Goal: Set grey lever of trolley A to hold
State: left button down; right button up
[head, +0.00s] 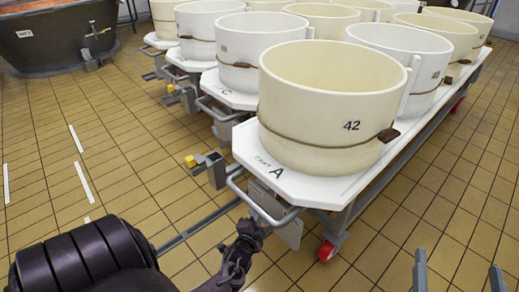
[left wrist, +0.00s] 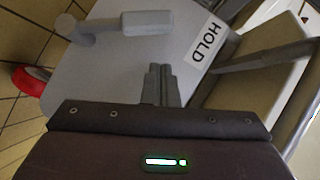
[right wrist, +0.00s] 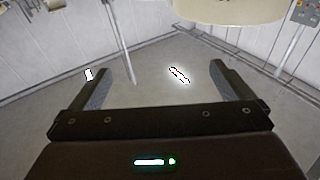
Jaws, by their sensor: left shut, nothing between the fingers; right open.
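Trolley A (head: 275,188) carries a cream vat marked 42 (head: 330,95) and a U-shaped handle at its front end. A grey plate (head: 289,233) hangs below this end. In the left wrist view, the grey lever (left wrist: 146,22) lies across the plate, its pivot at upper left and its grip end pointing right. A white HOLD label (left wrist: 207,42) is on the plate, right of the grip end. My left gripper (left wrist: 161,70) is shut and empty, just below the lever with a visible gap. My right gripper (right wrist: 168,72) is open and empty, away from the trolley at lower right in the head view (head: 458,272).
More trolleys with vats stand behind trolley A. A red wheel (head: 327,251) is under its front. A yellow-knobbed coupling (head: 190,161) sticks out at left. A large copper vat (head: 55,40) stands at the back left. Tiled floor is open at left and right.

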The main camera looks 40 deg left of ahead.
pick_arm(q)
jog(key=shift+n+g+h, duration=0.4)
jog(key=shift+n+h, duration=0.4)
jog(key=shift+n, duration=0.1)
jog(key=shift+w+a+f+p, duration=0.1)
jog(key=shift+a+f+p, duration=0.1)
jog(key=shift+a+p, duration=0.7)
jog(key=shift+w+a+f+p, duration=0.15)
jog(key=shift+a+p, duration=0.35)
jog(key=shift+a, duration=0.8)
pick_arm(e)
jog(key=s+f+g+h, duration=0.1)
jog(key=s+f+g, duration=0.2)
jog(key=f, duration=0.4)
jog(key=s+d+f+g+h, duration=0.1)
jog(key=s+f+g+h, duration=0.1)
jog(key=s+f+g, duration=0.2)
jog(key=s+d+f+g+h, duration=0.1)
jog(key=s+f+g, duration=0.3)
jog(key=f, duration=0.6)
jog(key=shift+f+g+h, duration=0.15)
jog(key=shift+g+h, duration=0.15)
jog(key=shift+g, duration=0.1)
pick_arm(q)
jog(key=shift+s, duration=0.1)
